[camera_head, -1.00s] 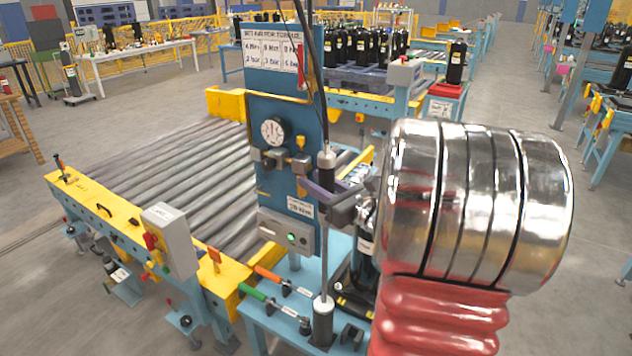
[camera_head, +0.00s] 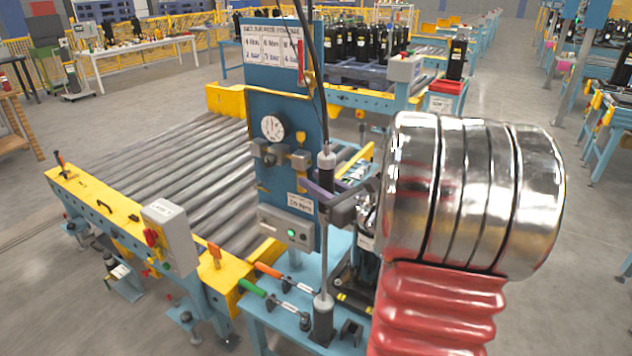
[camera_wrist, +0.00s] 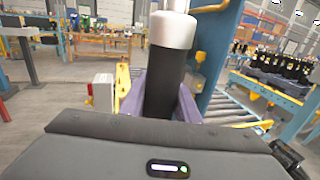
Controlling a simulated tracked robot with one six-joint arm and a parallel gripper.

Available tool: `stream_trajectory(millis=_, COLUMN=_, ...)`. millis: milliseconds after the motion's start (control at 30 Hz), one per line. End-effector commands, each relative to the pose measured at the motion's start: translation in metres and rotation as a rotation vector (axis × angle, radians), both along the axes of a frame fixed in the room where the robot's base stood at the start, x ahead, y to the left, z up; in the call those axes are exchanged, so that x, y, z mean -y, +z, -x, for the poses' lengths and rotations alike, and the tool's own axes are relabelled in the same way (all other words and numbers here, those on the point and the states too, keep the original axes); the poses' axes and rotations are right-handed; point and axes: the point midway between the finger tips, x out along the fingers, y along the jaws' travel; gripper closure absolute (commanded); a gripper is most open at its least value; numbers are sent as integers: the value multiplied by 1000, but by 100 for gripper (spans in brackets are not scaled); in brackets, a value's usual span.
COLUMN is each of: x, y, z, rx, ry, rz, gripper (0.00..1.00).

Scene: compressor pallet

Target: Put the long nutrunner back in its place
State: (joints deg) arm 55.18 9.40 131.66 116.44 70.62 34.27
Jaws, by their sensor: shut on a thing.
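The long nutrunner (camera_head: 326,178) stands upright in front of the blue panel. It has a black handle with a grey collar on top and a long thin shaft below. My gripper (camera_head: 328,196) has purple fingers shut around the black handle. The handle also shows large between the fingers in the wrist view (camera_wrist: 165,85). The shaft runs down to a black cylinder with a grey top (camera_head: 323,318) at the blue bench. I cannot tell whether this cylinder is the tool's lower end or a holder. A dark cable rises from the tool's top.
The blue panel (camera_head: 262,95) carries a gauge (camera_head: 272,128) and a control box with a green light (camera_head: 290,232). Green-handled (camera_head: 252,287) and orange-handled (camera_head: 270,270) tools lie on the blue bench (camera_head: 262,318). A roller conveyor (camera_head: 170,175) lies left.

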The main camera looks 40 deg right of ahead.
Motion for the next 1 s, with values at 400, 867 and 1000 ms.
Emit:
stream_trajectory(millis=400, x=0, y=-1, z=0, rx=4, ry=0, rz=3, gripper=64)
stream_trajectory(millis=867, x=0, y=-5, z=1, rx=-4, ry=-1, rz=-2, gripper=50)
stream_trajectory(millis=1000, x=1, y=-5, z=6, rx=-2, ry=-3, rz=-2, gripper=50)
